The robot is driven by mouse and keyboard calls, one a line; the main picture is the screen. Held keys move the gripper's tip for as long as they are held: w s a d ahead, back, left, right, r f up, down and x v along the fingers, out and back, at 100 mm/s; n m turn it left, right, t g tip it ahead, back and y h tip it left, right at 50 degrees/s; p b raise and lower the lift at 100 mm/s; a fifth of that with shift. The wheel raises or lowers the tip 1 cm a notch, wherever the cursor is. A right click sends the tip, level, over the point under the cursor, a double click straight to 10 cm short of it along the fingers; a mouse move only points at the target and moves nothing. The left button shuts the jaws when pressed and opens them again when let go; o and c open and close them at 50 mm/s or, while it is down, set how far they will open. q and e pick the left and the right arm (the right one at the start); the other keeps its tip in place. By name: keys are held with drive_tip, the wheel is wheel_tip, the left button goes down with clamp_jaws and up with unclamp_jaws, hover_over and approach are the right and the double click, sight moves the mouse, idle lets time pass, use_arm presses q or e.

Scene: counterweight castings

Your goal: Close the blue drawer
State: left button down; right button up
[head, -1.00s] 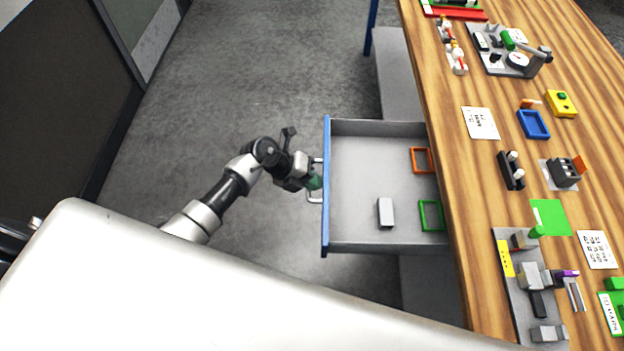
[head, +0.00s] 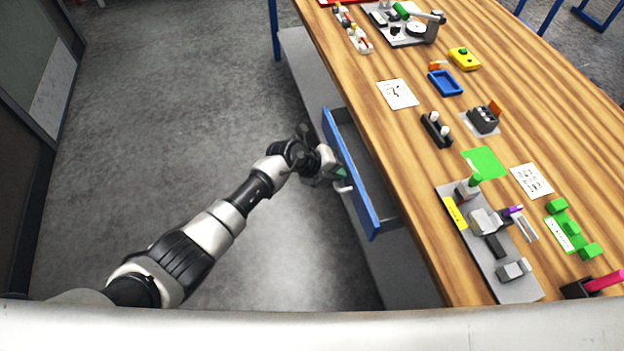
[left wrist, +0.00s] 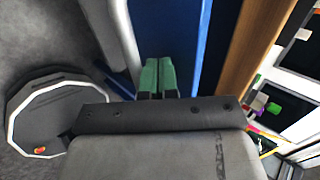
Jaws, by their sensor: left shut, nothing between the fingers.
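The blue drawer (head: 352,178) is under the wooden bench, with its blue front standing a short way out from the bench edge. A narrow strip of its grey inside shows behind the front. A pale handle (head: 343,188) is on the front. My left gripper (head: 341,173) is at the drawer front beside the handle; whether it touches cannot be told. In the left wrist view the green fingertips (left wrist: 158,76) are together with nothing between them, pointing at the blue front (left wrist: 186,45). My right gripper is not in view.
The wooden bench top (head: 400,165) carries a grey fixture plate (head: 507,281), a blue tray (head: 445,83), a green mat (head: 484,163) and several small parts. The grey floor (head: 190,90) left of the drawer is clear.

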sight(347, 169)
use_arm(q)
drive_tip(key=shift+w+d+b, duration=0.2)
drive_tip(key=shift+w+d, duration=0.05)
drive_tip(key=shift+d, duration=0.55)
drive_tip(key=shift+w+d+b, duration=0.2)
drive_tip(key=shift+d, duration=0.6)
